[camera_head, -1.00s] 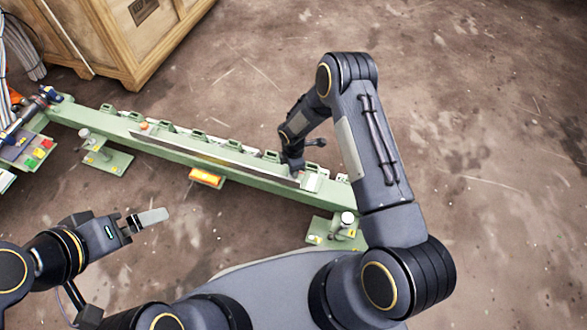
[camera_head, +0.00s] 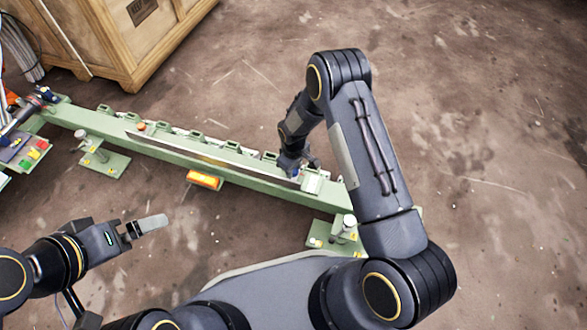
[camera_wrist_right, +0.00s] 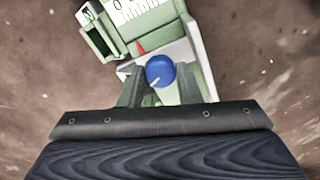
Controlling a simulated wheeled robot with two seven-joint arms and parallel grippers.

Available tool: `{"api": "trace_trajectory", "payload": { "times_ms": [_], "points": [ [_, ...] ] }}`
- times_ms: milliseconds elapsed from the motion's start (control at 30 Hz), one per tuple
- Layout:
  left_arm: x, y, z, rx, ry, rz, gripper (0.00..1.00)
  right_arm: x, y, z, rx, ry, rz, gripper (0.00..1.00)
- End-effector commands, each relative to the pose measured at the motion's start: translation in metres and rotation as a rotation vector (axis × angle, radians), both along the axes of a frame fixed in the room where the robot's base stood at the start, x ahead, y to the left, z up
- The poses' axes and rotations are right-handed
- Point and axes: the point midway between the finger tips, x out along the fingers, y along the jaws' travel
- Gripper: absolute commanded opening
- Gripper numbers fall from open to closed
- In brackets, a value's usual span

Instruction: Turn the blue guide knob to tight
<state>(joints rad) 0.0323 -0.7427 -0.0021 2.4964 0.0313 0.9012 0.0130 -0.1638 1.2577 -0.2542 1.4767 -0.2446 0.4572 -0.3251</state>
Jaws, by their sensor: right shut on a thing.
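The blue guide knob (camera_wrist_right: 160,72) shows in the right wrist view, round, with a pale pointer line toward its lower left. My right gripper (camera_wrist_right: 158,88) is shut on it, one finger on each side. In the head view my right gripper (camera_head: 290,166) is at the right part of the green rail (camera_head: 240,182); a small bit of blue (camera_head: 296,173) shows beside it. A white scale plate (camera_wrist_right: 140,10) and a red pointer (camera_wrist_right: 139,50) sit above the knob in the wrist view. My left gripper (camera_head: 150,224) is in front of the rail, away from it; its jaw opening is unclear.
A wooden crate (camera_head: 125,50) stands at the back left. A panel with coloured buttons (camera_head: 30,155) is at the left end. An orange box (camera_head: 204,180) hangs on the rail's near side. Green feet (camera_head: 335,236) support it. The floor at the right is clear.

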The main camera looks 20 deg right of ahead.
Motion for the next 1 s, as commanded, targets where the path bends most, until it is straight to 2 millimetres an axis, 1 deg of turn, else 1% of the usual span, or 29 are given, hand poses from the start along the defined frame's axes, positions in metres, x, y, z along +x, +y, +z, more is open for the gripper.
{"api": "trace_trajectory", "payload": {
  "times_ms": [200,500,733,1000],
  "points": [
    [0.0,0.0,-0.0035,0.0,0.0,0.0,0.99,-0.0003,-0.0012,-0.0002,-0.003,0.0,-0.174,0.08],
    [0.0001,0.0,-0.0054,0.0,0.0,0.0,0.99,-0.0004,-0.0009,0.0002,-0.002,0.002,-0.329,0.08],
    [0.0,0.0,-0.0058,0.0,0.0,0.0,0.99,-0.0005,-0.0011,0.0003,-0.002,0.002,-0.377,0.08],
    [0.0,0.0,-0.0058,0.0,0.0,0.0,0.99,-0.0007,-0.0011,0.0004,-0.002,0.002,-0.386,0.08]
  ]
}}
